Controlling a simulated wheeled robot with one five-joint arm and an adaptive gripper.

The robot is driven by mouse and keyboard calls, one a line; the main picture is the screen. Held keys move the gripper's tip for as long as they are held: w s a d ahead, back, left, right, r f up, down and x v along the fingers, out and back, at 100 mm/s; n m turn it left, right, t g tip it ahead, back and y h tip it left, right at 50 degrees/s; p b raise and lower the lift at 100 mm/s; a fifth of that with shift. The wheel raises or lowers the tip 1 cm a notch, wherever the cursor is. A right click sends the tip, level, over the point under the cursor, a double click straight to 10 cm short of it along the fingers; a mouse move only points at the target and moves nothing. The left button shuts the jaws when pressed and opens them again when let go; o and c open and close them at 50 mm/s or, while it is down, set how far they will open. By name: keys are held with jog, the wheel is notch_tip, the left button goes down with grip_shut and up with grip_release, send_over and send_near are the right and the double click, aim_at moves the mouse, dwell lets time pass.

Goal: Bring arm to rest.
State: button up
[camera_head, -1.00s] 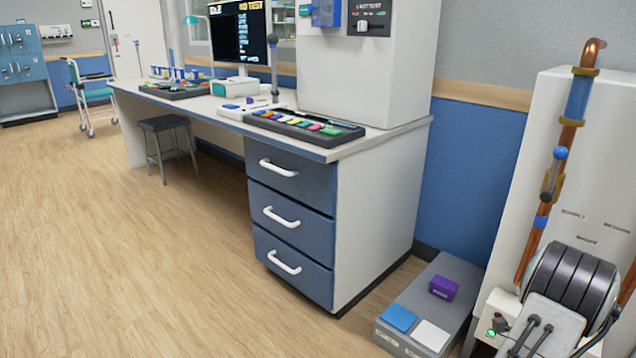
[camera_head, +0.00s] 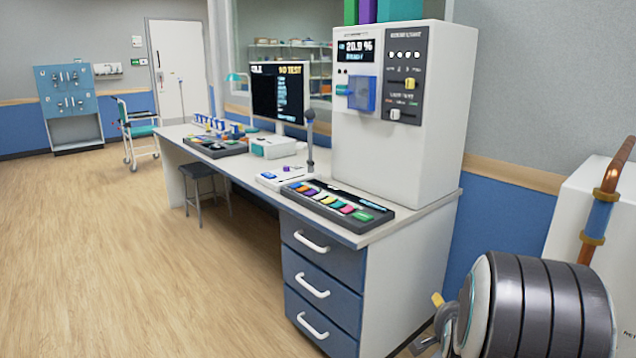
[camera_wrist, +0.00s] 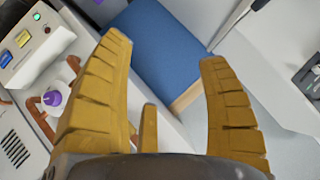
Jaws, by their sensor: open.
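Past the fingers are a blue wall panel (camera_wrist: 165,45) and a pale surface. In the head view my dark, ringed arm link fills the lower right, and a small yellow tip of my gripper (camera_head: 437,300) shows at its left. The rest of the gripper is hidden there or cut off by the frame. The gripper looks clear of the desk and touches nothing that I can see.
A white desk (camera_head: 410,232) with blue drawers (camera_head: 318,290) stands left of my arm, carrying a white analyser (camera_head: 350,150) and a tray of coloured pieces (camera_head: 340,207). A copper pipe (camera_head: 612,180) on a white cabinet (camera_head: 585,200) is at right. Wooden floor at left is open.

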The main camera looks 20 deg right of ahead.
jog(key=s+a+r+n+g+y+p, duration=0.1)
jog(key=a+r+n+y+p, duration=0.25)
jog(key=a+r+p, duration=0.5)
jog(key=s+a+r+n+y+p, duration=0.15)
jog(key=a+r+n+p, duration=0.35)
jog(key=a, duration=0.6)
jog(key=s+a+r+n+g+y+p, duration=0.3)
jog(key=s+a+r+n+p, duration=0.4)
jog(key=s+a+r, duration=0.4)
jog(key=shift+s+a+r+g+p, duration=0.4)
jog(key=shift+s+a+g+p, duration=0.15)
jog(key=shift+s, duration=0.7)
jog(key=shift+n, duration=0.25)
